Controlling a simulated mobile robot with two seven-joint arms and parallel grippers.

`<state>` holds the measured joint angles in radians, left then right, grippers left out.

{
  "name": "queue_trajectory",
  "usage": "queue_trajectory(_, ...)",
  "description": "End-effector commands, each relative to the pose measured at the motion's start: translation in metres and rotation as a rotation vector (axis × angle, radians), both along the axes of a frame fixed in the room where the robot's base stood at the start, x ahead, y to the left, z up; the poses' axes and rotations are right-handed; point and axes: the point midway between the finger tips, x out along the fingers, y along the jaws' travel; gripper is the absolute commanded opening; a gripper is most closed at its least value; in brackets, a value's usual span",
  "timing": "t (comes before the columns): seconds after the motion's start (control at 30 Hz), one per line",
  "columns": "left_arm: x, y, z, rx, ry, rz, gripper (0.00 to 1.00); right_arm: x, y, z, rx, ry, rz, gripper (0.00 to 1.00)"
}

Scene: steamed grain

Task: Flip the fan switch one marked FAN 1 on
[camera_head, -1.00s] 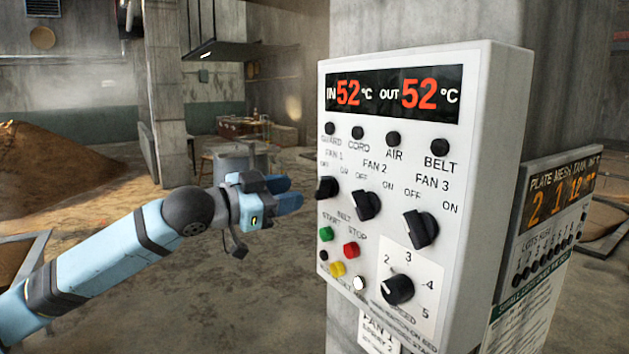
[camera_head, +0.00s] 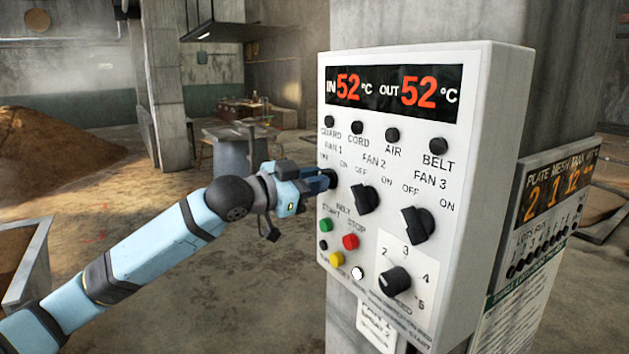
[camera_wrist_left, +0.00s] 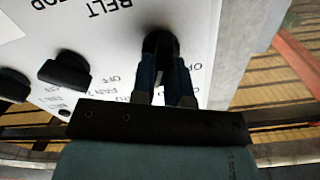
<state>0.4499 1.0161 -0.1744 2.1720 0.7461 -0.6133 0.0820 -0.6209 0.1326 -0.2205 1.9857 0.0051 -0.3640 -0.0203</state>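The FAN 1 switch (camera_head: 331,178) is a black rotary knob at the left edge of the white control panel (camera_head: 490,200), under the FAN 1 label with its two position marks. My left gripper (camera_head: 322,182) is at this knob, its blue fingers on either side of it and closed in on it. In the left wrist view, the fingers (camera_wrist_left: 162,75) straddle the dark knob (camera_wrist_left: 160,44). The fingers hide part of the knob, so its exact setting is unclear. My right gripper is not in view.
The FAN 2 knob (camera_head: 364,200) and FAN 3 knob (camera_head: 418,226) sit to the right. Green (camera_head: 326,225), red (camera_head: 350,241) and yellow (camera_head: 337,258) buttons and a speed dial (camera_head: 395,281) are below. Open floor lies left of the panel.

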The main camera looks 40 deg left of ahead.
Motion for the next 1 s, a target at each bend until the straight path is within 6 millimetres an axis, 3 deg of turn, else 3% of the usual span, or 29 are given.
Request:
queue_trajectory(0.2,0.0,0.0,0.001,0.018,-0.006,0.0,0.0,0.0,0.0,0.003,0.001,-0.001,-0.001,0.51)
queue_trajectory(0.5,-0.001,-0.001,0.001,0.287,-0.117,0.001,0.0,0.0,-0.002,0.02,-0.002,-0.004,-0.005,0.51)
queue_trajectory(0.77,-0.001,-0.001,-0.001,0.299,-0.124,0.001,0.0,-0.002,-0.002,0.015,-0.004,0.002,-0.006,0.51)
queue_trajectory(0.8,-0.001,-0.001,-0.001,0.299,-0.124,0.001,0.19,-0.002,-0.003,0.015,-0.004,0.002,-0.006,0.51)
queue_trajectory(0.9,-0.001,-0.001,-0.001,0.298,-0.124,0.001,0.4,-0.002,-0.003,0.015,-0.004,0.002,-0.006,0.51)
queue_trajectory(1.0,-0.001,-0.001,-0.001,0.297,-0.124,0.001,0.4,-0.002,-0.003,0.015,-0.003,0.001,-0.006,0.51)
